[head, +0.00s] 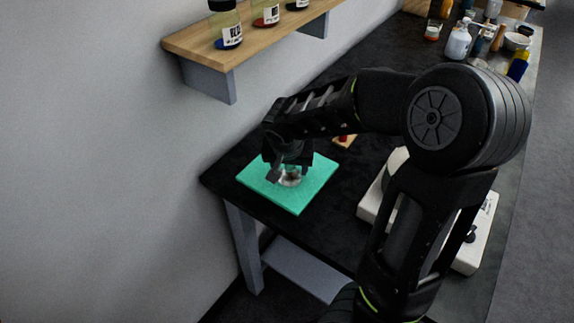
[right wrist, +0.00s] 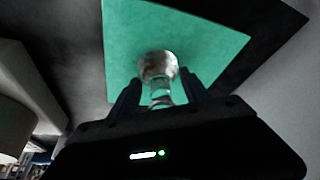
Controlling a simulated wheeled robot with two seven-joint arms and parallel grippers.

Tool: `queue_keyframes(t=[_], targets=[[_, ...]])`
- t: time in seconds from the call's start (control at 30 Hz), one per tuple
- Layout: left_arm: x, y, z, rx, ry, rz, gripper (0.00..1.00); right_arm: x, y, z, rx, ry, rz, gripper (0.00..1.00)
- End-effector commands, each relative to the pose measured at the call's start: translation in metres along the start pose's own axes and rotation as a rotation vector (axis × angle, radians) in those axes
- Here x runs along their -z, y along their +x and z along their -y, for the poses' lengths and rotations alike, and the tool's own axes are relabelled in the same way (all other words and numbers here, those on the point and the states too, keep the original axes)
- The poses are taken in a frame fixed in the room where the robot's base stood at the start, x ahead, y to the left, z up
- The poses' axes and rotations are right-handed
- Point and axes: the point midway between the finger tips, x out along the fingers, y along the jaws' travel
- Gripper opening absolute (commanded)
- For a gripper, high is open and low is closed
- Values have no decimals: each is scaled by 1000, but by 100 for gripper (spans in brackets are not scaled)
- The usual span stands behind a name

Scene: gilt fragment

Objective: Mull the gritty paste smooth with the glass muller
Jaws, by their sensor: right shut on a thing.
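The glass muller (head: 289,178) stands on the green slab (head: 312,190) at the near end of the dark table. My right gripper (head: 289,168) is shut on the muller from above. In the right wrist view the two fingers (right wrist: 162,92) close around its clear stem, and its round glass base (right wrist: 157,66) rests against or just over the green slab (right wrist: 205,40); I cannot tell which. A brownish patch shows at the muller's foot in the head view; paste cannot be told apart clearly. My left gripper is not in view.
A wooden shelf (head: 250,36) with labelled jars is on the wall at left. A small red and wooden item (head: 345,140) lies behind the slab. A white device (head: 482,235) stands at right, partly behind my arm. Bottles (head: 458,42) crowd the far end.

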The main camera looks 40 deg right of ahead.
Motion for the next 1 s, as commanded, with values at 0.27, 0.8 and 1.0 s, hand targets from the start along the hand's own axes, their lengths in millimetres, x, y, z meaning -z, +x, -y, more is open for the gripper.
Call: queue_keyframes(t=[0.27,0.8,1.0], targets=[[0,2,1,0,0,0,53,-1,0,-3,1,1,-1,0],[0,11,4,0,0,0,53,-18,-4,-33,0,0,0,0],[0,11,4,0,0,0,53,-18,-4,-33,-1,0,1,0]])
